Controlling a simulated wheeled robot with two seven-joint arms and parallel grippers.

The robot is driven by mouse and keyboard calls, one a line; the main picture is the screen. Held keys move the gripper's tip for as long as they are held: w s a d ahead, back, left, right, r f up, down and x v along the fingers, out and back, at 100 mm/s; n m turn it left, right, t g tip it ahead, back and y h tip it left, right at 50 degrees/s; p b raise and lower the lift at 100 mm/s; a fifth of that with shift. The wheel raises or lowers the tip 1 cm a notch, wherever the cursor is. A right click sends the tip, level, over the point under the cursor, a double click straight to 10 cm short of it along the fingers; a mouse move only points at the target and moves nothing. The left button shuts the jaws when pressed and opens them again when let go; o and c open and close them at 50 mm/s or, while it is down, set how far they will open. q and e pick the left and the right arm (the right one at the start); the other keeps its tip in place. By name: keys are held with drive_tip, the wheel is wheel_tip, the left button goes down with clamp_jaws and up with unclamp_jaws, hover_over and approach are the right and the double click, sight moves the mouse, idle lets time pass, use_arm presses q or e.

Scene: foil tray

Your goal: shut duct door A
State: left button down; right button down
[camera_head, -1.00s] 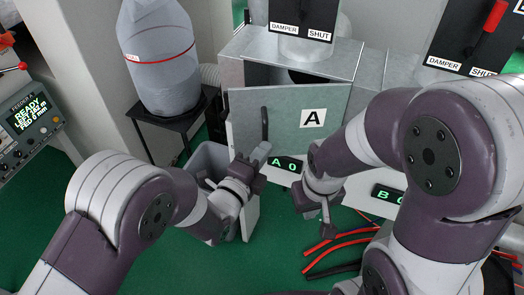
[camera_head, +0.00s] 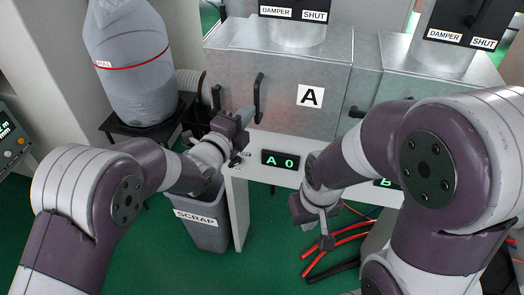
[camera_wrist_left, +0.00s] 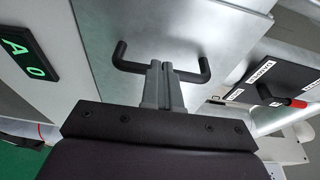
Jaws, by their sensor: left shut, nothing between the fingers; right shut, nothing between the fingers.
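Duct door A (camera_head: 300,105) is a grey metal panel with a white "A" label and a black bar handle (camera_head: 258,96) near its left edge. In the head view it lies against the front of the duct box, with no gap that I can see. My left gripper (camera_head: 244,116) is shut and empty, just at the handle's lower end. In the left wrist view its fingertips (camera_wrist_left: 164,68) overlap the middle of the black handle (camera_wrist_left: 122,58); whether they touch it I cannot tell. My right gripper (camera_head: 325,238) is shut and empty, low in front of the bench.
A display reading "A 0" (camera_head: 280,160) sits below the door. A scrap bin (camera_head: 207,232) stands below my left arm. A grey bag (camera_head: 135,65) is at the left. Red and black cables (camera_head: 335,248) lie on the green floor near my right gripper.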

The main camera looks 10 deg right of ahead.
use_arm(q)
drive_tip(key=b+v, duration=0.2)
drive_tip(key=v, duration=1.1)
drive_tip(key=s+a+f+n+g+y+p, duration=0.1)
drive_tip(key=s+a+f+n+g+y, duration=0.15)
drive_tip(key=a+f+n+y, duration=0.4)
drive_tip(key=s+a+f+n+g+y+p, duration=0.1)
drive_tip(key=s+a+f+n+g+y, duration=0.2)
drive_tip(key=n, duration=0.6)
drive_tip(key=s+a+r+n+g+y+p, duration=0.1)
drive_tip(key=s+a+n+g+y+p, duration=0.1)
drive_tip(key=s+a+n+g+p, duration=0.2)
drive_tip(key=shift+s+a+r+n+g, duration=0.4)
drive_tip(key=shift+s+a+n+g, duration=0.95)
drive_tip(key=shift+s+a+n, duration=1.3)
